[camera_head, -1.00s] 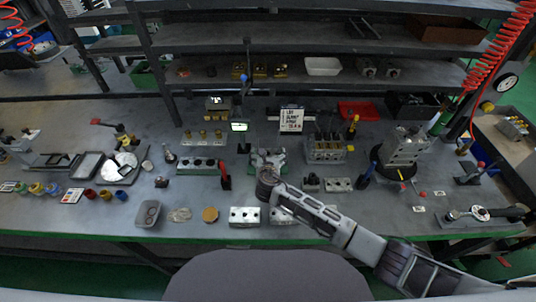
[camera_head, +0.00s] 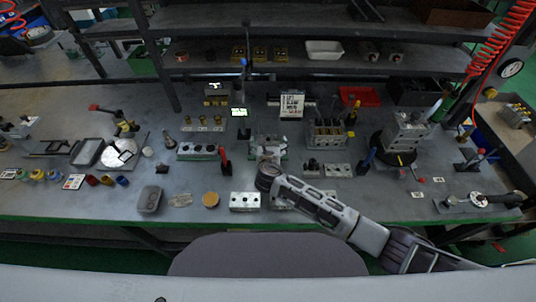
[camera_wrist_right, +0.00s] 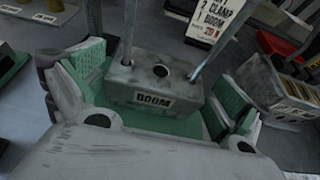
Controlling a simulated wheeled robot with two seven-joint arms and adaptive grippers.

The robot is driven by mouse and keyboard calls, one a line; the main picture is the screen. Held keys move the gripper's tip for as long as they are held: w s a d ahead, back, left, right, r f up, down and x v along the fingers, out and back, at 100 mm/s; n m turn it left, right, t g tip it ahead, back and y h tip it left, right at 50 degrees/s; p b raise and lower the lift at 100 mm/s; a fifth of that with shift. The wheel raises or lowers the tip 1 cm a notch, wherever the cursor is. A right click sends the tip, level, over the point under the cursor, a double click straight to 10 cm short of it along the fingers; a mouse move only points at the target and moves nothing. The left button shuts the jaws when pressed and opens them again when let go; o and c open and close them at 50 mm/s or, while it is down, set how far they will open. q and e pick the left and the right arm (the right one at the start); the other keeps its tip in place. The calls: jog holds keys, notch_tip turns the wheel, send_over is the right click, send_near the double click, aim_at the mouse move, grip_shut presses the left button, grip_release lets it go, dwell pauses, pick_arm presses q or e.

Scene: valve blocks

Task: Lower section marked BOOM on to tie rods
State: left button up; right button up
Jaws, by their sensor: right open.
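The grey metal section marked BOOM (camera_wrist_right: 155,85) lies between the fingers of my right gripper (camera_wrist_right: 160,100), with its label facing the wrist camera. The gripper is open, its green-padded fingers to either side of the section. Thin metal tie rods (camera_wrist_right: 130,30) rise at the section's back corners. Whether they pass right through it is hidden. Green surface shows beneath the section, but its seating underneath cannot be seen. In the head view my right gripper (camera_head: 268,165) is at the middle of the bench, its wrist covering part of the section. My left gripper is not in view.
A card (camera_head: 292,106) with printed lines stands behind the gripper. A red-handled tool (camera_head: 224,159) stands close left, and a three-hole block (camera_head: 245,201) lies in front. A ported block with fittings (camera_head: 328,135) stands to the right. Shelves rise behind the bench.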

jog(key=v, duration=0.9)
jog(key=shift+s, duration=0.25)
dwell(1.0)
